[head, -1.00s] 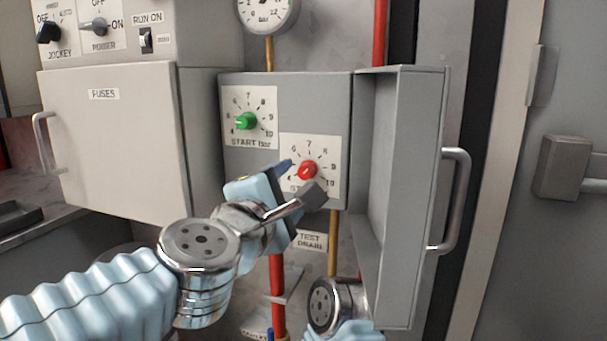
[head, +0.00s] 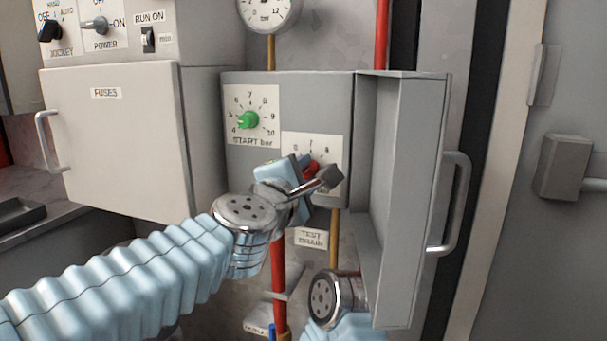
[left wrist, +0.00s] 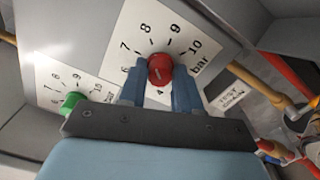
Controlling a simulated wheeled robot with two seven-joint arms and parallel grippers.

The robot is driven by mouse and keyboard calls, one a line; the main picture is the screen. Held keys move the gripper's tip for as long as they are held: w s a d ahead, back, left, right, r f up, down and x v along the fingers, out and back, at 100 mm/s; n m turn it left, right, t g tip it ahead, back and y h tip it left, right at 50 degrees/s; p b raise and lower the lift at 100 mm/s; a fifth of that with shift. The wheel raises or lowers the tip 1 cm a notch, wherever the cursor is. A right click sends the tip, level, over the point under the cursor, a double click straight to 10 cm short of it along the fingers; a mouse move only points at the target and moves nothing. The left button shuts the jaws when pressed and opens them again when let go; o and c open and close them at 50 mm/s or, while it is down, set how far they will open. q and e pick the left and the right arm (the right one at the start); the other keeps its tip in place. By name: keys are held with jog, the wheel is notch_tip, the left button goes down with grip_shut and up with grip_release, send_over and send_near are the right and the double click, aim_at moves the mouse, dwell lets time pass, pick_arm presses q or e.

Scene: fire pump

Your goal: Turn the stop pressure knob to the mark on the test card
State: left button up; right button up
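The red stop pressure knob (head: 313,169) sits on a white dial plate at the lower right of the grey box. It also shows in the left wrist view (left wrist: 160,70), with dial numbers around it; its pointer direction is unclear. My left gripper (head: 306,167) is at the knob, its two blue fingers (left wrist: 159,85) on either side of it. They stand apart and very close to the knob; contact is not clear. My left gripper hides the lower left of the dial in the head view. I cannot make out a test card. My right gripper is not in view.
A green start knob (head: 247,120) is at upper left on the same box. The box's open door (head: 411,190) stands out to the right. A white fuse cabinet (head: 115,145) is at left. A red pipe (head: 279,275) and TEST DRAIN label (head: 311,238) are below.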

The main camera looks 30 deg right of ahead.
pick_arm(q)
jog(key=shift+c, duration=1.4)
jog(key=shift+m, duration=0.3)
jog(key=m+p, duration=0.2)
jog(key=m, duration=0.2)
jog(key=shift+m+p, duration=0.45)
jog(key=shift+m, duration=1.15)
jog(key=shift+f, duration=0.1)
jog(key=o, duration=1.1)
jog(key=shift+c, duration=0.2)
